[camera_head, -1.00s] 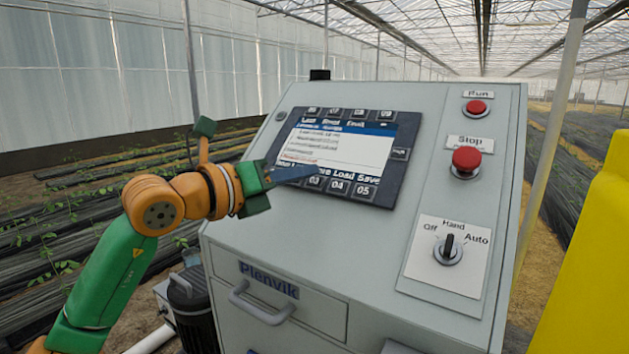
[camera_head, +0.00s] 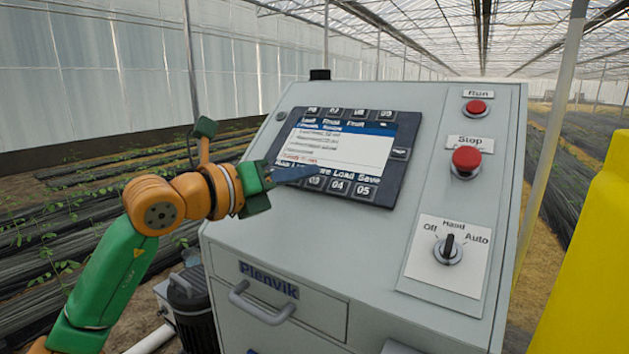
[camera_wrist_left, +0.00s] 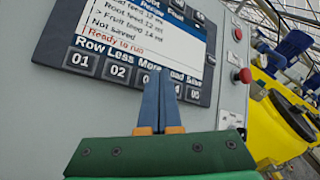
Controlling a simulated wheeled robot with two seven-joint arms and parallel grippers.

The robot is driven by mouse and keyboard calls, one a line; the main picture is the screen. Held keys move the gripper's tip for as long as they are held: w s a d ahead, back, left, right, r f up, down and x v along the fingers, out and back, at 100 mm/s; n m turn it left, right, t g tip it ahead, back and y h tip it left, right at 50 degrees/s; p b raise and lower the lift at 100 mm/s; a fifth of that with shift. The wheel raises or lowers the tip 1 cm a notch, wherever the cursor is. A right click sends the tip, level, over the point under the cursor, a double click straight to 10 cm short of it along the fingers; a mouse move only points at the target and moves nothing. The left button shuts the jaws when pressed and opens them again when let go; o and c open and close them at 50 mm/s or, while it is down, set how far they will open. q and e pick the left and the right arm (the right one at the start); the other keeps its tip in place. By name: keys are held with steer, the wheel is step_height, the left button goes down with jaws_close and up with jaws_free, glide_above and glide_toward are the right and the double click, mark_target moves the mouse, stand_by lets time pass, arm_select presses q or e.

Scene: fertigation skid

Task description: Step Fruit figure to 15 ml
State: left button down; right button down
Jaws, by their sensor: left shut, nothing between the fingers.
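The control panel's screen (camera_head: 335,150) is lit, and its lower part shows in the left wrist view (camera_wrist_left: 130,25). There a row with a ">" mark appears to read Fruit feed 14 ml. Below it stand "Not saved" and a red "Ready to run". Under the screen is a row of keys: 01 (camera_wrist_left: 80,60) under Row, 02 (camera_wrist_left: 117,72) under Less, then More, Load and Save. My left gripper (camera_head: 312,171) is shut and empty. Its blue fingertips (camera_wrist_left: 160,76) lie in front of the More key, which they partly hide; I cannot tell whether they touch it.
To the right on the grey cabinet (camera_head: 380,245) are a red Run button (camera_head: 476,107), a red Stop button (camera_head: 466,160) and an Off-Hand-Auto knob (camera_head: 448,249). A drawer handle (camera_head: 262,303) juts out below. A yellow tank (camera_head: 590,260) stands at right.

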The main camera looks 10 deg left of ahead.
arm_select(q)
steer(key=shift+w+d+f, duration=0.1)
steer(key=shift+w+f, duration=0.15)
steer(key=shift+f, duration=0.05)
steer(key=shift+w+f, duration=0.2)
steer(key=shift+f, duration=0.15)
stand_by(0.6)
steer(key=shift+r, duration=0.1)
steer(key=shift+s+r, duration=0.45)
steer(key=shift+r, duration=0.05)
steer(key=shift+r, duration=0.1)
steer(key=s+r, duration=0.1)
steer(key=s+a+r, duration=0.1)
steer(key=s+r, duration=0.1)
steer(key=shift+a+r+p, duration=0.25)
steer(key=shift+r+p, duration=0.05)
steer(key=shift+p, duration=0.1)
stand_by(1.5)
